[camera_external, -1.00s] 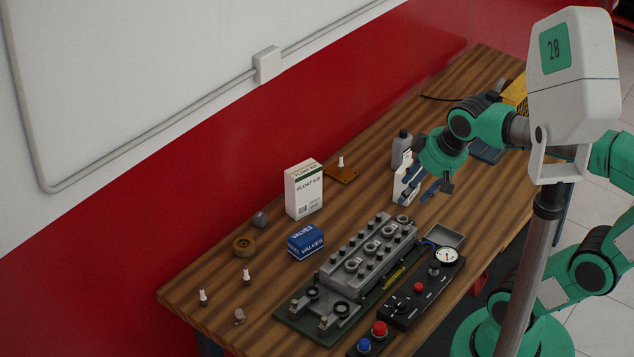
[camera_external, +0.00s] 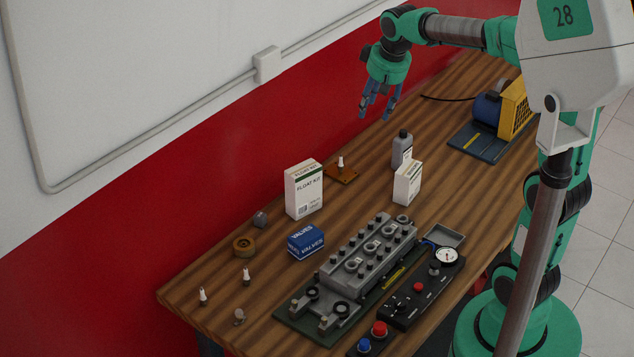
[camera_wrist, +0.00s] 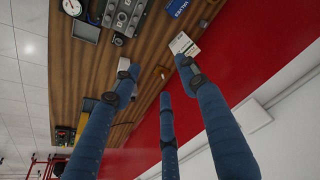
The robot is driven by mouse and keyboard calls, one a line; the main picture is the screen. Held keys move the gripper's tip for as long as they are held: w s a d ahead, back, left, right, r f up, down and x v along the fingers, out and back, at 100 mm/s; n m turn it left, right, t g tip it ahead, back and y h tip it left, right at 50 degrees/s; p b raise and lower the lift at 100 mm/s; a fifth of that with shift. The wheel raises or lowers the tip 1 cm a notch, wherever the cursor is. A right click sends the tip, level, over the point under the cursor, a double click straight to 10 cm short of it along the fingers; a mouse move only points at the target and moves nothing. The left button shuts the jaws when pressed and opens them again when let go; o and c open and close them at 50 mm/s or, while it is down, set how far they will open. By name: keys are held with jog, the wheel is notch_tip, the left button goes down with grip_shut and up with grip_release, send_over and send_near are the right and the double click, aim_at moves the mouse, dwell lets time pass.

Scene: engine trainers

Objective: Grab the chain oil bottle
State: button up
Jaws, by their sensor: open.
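The grey bottle (camera_external: 402,148) with a dark cap, which looks like the chain oil bottle, stands upright on the wooden workbench, behind a white carton (camera_external: 407,182). Its label cannot be read. My gripper (camera_external: 378,110) is open and empty, pointing down, above and to the left of the bottle in the external view and apart from it. In the wrist view my gripper (camera_wrist: 160,78) shows three blue fingers spread apart with nothing between them. I cannot clearly make out the bottle there; the left finger covers part of that area.
An engine head (camera_external: 367,258) lies in front. A yellow-caged machine (camera_external: 513,108) is at the right. The red wall (camera_external: 240,165) borders the bench.

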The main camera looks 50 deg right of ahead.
jog(key=w+d+f+m+g+p, duration=0.1)
jog(key=w+d+f+m+p, duration=0.15)
jog(key=w+d, duration=0.65)
jog(key=w+d+f+m+g+p, duration=0.1)
jog(key=w+d+f+p, duration=0.35)
jog(key=d, duration=0.75)
jog(key=w+d+f+m+p, duration=0.1)
jog(key=d+f+p, duration=0.1)
jog(key=d+f, duration=0.6)
jog(key=w+d+f+m+g+y+p, duration=0.1)
jog(key=d+f+p, duration=0.2)
jog(key=d+f, duration=0.5)
jog(key=d, duration=0.6)
jog(key=shift+w+d+f, duration=0.15)
jog(key=shift+w+d, duration=0.1)
jog(key=p, duration=0.1)
send_over(402, 132)
jog(key=shift+f, duration=4.3)
